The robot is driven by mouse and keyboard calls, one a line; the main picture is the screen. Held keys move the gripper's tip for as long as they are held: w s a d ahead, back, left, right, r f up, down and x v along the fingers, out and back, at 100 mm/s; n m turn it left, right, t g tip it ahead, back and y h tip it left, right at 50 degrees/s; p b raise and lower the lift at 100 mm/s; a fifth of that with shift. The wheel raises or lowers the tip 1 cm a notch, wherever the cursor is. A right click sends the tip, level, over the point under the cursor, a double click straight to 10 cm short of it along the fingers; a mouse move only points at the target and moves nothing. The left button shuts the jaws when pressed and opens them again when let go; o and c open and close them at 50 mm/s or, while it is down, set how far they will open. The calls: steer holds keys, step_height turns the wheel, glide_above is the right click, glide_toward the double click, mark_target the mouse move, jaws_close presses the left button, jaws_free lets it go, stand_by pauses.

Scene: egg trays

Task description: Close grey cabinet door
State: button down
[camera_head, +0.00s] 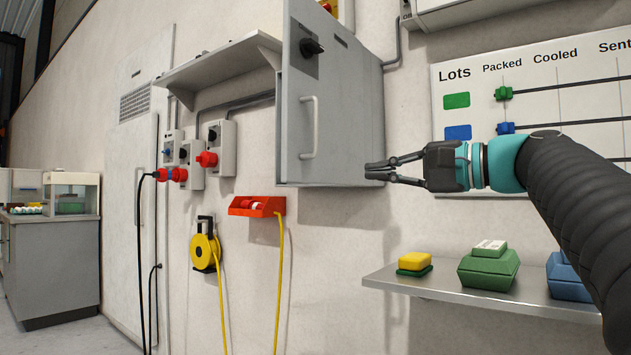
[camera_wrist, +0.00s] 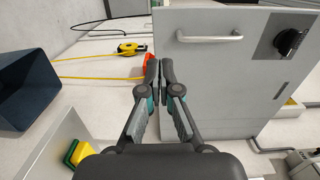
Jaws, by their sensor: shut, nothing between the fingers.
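The grey cabinet (camera_head: 345,115) is fixed to the wall in the head view. Its grey door (camera_wrist: 225,75) fills the upper right of the wrist view. The door carries a pale bar handle (camera_head: 308,127) and a black rotary knob (camera_head: 311,47); the handle (camera_wrist: 209,38) and knob (camera_wrist: 289,42) also show in the wrist view. I cannot tell exactly how far the door stands open. My gripper (camera_head: 369,172) is shut and empty, with its fingertips by the cabinet's lower right corner. In the wrist view the fingertips (camera_wrist: 160,70) overlap the door's edge; I cannot tell whether they touch it.
A metal shelf (camera_head: 430,286) below my gripper holds a yellow and green stack (camera_head: 415,264), a green carton (camera_head: 489,268) and a blue carton (camera_head: 566,278). A red socket box (camera_head: 257,206) and a yellow cable reel (camera_head: 204,250) hang at lower left. A lots board (camera_head: 540,75) is at right.

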glide_toward(297, 171)
steer(key=x, duration=0.7)
steer(key=shift+a, duration=0.15)
steer(key=shift+w, duration=0.1)
stand_by(0.3)
